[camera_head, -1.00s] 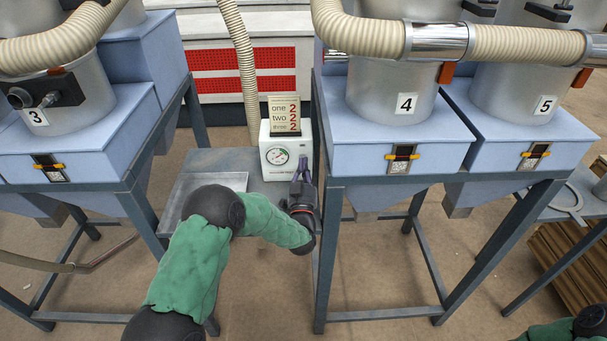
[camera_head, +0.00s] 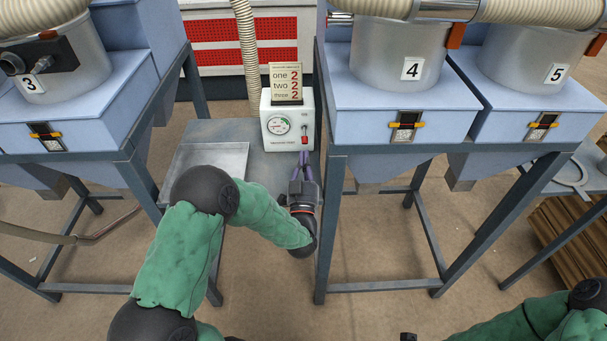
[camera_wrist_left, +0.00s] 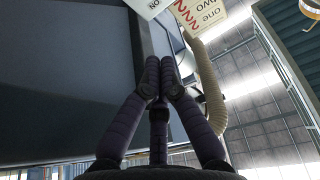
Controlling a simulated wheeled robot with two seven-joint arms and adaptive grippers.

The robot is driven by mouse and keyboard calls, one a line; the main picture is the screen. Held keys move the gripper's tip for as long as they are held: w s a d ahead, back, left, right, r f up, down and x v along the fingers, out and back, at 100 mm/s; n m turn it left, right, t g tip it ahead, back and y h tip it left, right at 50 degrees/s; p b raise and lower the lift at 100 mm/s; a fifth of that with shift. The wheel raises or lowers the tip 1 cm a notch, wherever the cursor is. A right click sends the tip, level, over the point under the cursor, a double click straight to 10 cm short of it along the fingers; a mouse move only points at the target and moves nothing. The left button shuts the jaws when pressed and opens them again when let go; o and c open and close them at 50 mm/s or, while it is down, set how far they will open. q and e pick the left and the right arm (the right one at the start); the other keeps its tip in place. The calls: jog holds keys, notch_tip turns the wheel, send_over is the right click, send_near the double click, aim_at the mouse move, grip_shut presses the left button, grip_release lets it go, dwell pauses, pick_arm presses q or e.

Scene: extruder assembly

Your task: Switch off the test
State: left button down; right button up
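The white test device (camera_head: 272,137) stands on the grey table between the two blue stands. Its front has a round dial gauge (camera_head: 278,125) and a small red switch (camera_head: 305,137) at the right. A card reading one, two, three (camera_head: 286,82) stands in its top. My left gripper (camera_head: 304,156) is just below the switch, its purple fingers pointing up towards the device. In the left wrist view its fingertips (camera_wrist_left: 160,78) are together with nothing seen between them. A lettered corner of the device (camera_wrist_left: 150,6) shows above them. My right gripper's fingers are out of view.
A blue-topped stand with hopper 4 (camera_head: 400,60) is close on the right, its leg (camera_head: 330,230) beside my left gripper. Hopper 3's stand (camera_head: 75,105) is on the left. A shallow metal tray (camera_head: 215,165) lies on the table left of the device.

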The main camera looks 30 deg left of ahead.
pick_arm(q)
jog(key=s+d, duration=0.3)
jog(key=s, duration=0.2)
jog(key=shift+s, duration=0.25)
dwell(0.3)
